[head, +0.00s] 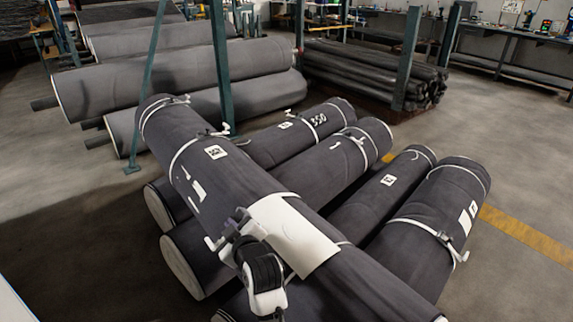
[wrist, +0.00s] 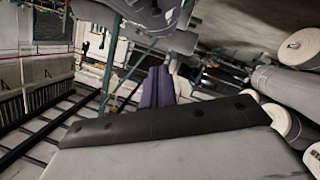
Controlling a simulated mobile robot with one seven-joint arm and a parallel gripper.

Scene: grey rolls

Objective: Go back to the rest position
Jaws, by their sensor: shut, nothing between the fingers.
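My gripper (head: 238,222) is in the lower middle of the head view, in front of the long dark grey roll (head: 215,155) that lies diagonally across the others. It looks small and partly merges with the rolls behind it, so I cannot tell its distance from them. In the wrist view, the purple fingers (wrist: 158,87) are together with nothing between them. They stand beyond a dark bar and a pale grey housing at the bottom of that view.
Several strapped grey rolls (head: 458,200) lie beneath and beside the long one. More rolls (head: 175,75) are stacked on a green-posted rack (head: 219,70) at the back left. Workbenches (head: 520,38) line the back right. Concrete floor (head: 60,240) is open at the left.

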